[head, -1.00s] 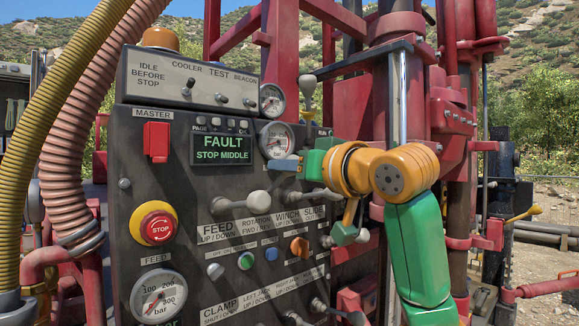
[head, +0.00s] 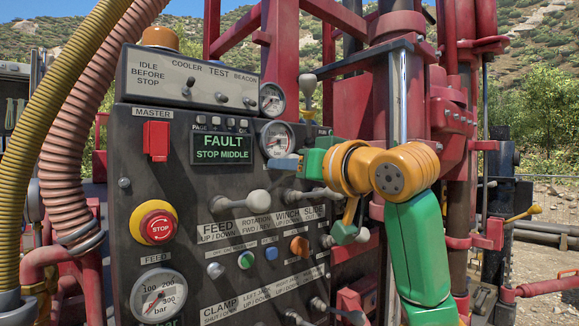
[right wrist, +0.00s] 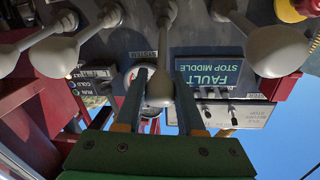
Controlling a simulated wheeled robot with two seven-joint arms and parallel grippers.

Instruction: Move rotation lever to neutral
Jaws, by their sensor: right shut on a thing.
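The rotation lever (right wrist: 163,35) shows in the right wrist view as a grey stalk with a round knob, between the feed lever and the winch lever. My right gripper (right wrist: 160,84) is shut on its knob, one finger on each side. In the head view my right gripper (head: 284,163) is in front of the panel, just below the round gauge, and hides the knob. The printed rotation label (head: 257,222) is below it. My left gripper is in neither view.
The feed lever (head: 258,200) and winch lever (head: 330,195) stick out close beside the held lever. The display (head: 222,150) reads "FAULT STOP MIDDLE". A red stop button (head: 158,227) is at left.

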